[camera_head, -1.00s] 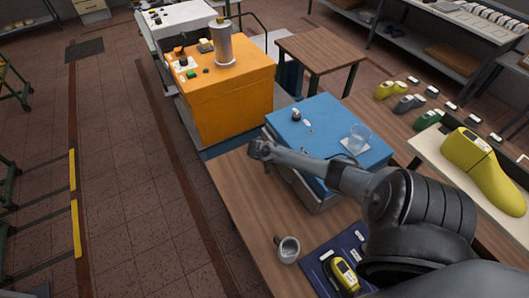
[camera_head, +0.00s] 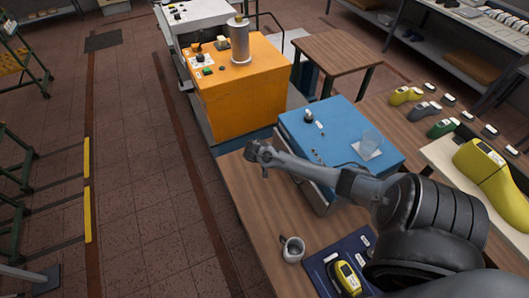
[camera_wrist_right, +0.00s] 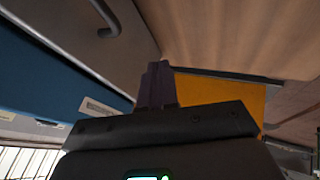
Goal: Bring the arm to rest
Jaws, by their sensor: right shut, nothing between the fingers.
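My right arm comes in from the lower right of the head view and reaches left over the wooden table (camera_head: 262,225). Its gripper (camera_head: 250,153) is at the table's far left edge, left of the blue box (camera_head: 335,135). In the right wrist view the gripper's fingers (camera_wrist_right: 157,84) are together with nothing between them. The blue side of the box (camera_wrist_right: 45,75) fills the left of that view. My left gripper is not in view.
A grey mug (camera_head: 292,249) stands on the table near a dark mat (camera_head: 322,268) with a yellow device (camera_head: 346,278). An orange cabinet (camera_head: 240,90) is behind. Yellow, grey and green shoe lasts (camera_head: 487,172) are at right.

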